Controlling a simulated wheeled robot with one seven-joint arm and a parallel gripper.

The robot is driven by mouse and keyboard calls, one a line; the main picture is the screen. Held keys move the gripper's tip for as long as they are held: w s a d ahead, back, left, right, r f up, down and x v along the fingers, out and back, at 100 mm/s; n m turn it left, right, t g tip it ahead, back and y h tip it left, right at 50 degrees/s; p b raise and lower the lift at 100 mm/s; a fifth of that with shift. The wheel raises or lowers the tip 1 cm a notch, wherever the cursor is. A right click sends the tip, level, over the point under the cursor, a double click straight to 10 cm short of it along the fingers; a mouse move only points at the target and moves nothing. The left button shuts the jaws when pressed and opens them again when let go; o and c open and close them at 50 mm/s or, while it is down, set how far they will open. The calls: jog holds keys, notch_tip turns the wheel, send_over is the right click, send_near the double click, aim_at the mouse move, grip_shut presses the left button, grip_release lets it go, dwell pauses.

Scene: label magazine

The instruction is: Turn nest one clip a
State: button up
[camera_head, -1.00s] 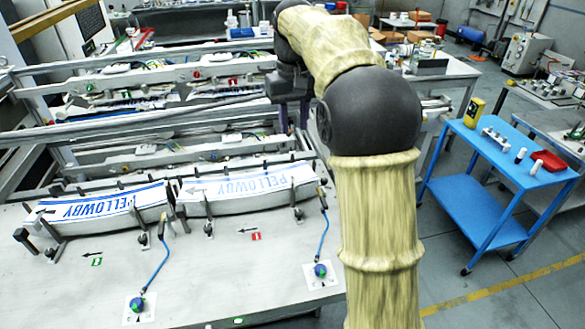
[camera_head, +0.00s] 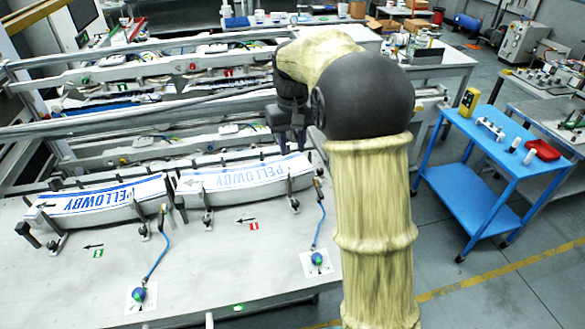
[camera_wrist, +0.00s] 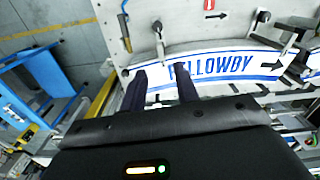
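The right nest, by the red sign (camera_head: 253,226), holds a curved stack of white PELLOWBY labels (camera_head: 240,184), which also shows in the wrist view (camera_wrist: 225,60). Dark clips stand along its near edge: one at the left (camera_head: 208,206) and one at the right (camera_head: 292,192). In the wrist view they are two posts (camera_wrist: 158,35) and (camera_wrist: 263,17). Which one is clip a I cannot tell. My gripper (camera_wrist: 161,80) is open and empty, its two fingers apart over the label stack's end. In the head view my gripper (camera_head: 291,145) is above the stack's right end.
The left nest holds another label stack (camera_head: 105,198), by a green sign (camera_head: 98,253). Two blue-cabled sensors (camera_head: 138,294) and (camera_head: 317,259) sit on the grey table top (camera_head: 215,275). A blue cart (camera_head: 495,165) stands at the right. Metal rails run behind the nests.

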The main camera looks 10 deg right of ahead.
aim_at(292, 174)
notch_tip(292, 174, down, 9)
jog(key=shift+p, duration=1.25)
grip_shut()
